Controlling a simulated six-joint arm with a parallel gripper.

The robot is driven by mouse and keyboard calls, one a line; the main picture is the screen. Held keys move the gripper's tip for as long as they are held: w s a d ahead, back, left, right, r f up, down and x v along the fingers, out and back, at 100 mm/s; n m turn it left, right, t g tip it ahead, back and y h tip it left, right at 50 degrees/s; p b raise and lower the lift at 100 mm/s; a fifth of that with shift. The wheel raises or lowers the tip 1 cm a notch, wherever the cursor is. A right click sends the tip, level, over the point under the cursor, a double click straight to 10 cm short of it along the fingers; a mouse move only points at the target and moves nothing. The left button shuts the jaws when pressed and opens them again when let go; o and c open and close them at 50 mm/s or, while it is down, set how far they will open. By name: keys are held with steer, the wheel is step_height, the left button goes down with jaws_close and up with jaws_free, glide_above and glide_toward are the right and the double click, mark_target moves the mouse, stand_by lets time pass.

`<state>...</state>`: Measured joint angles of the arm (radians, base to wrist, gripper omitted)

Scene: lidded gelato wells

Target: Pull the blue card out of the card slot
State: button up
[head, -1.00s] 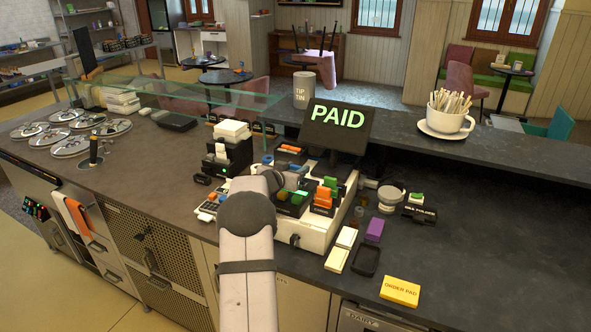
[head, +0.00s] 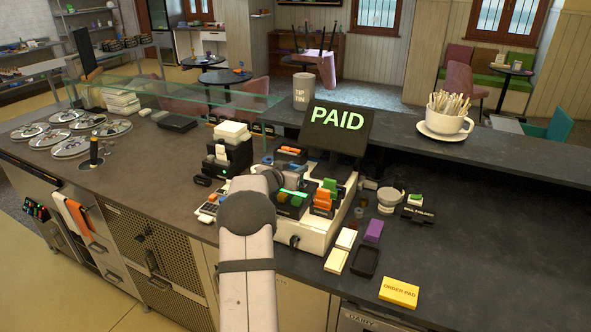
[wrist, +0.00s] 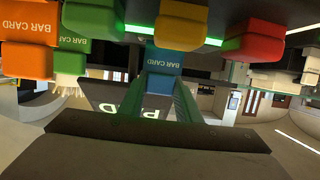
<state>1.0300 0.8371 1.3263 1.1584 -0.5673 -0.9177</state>
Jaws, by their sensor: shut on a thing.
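The blue card (wrist: 163,58), marked BAR CARD, is in the middle of the wrist view, which shows things upside down. My gripper (wrist: 166,82) is shut on it, with a green finger on either side of its near end. The card's other end meets a dark housing with a lit green strip (wrist: 140,30); I cannot tell how deep it sits in the slot. In the head view my arm hides the gripper and most of the card area; the lit green strip (head: 294,194) shows just right of the arm.
Orange (wrist: 28,28), green (wrist: 92,20), yellow (wrist: 181,22) and red (wrist: 246,30) blocks or cards crowd close around the blue card. The PAID screen (head: 338,127) stands behind. The order pad (head: 400,292) lies front right. Dark counter is clear further right.

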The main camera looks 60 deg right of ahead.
steer(key=shift+r+p, duration=0.3)
steer(key=shift+p, duration=0.1)
steer(key=shift+r+p, duration=2.25)
steer(key=shift+p, duration=0.35)
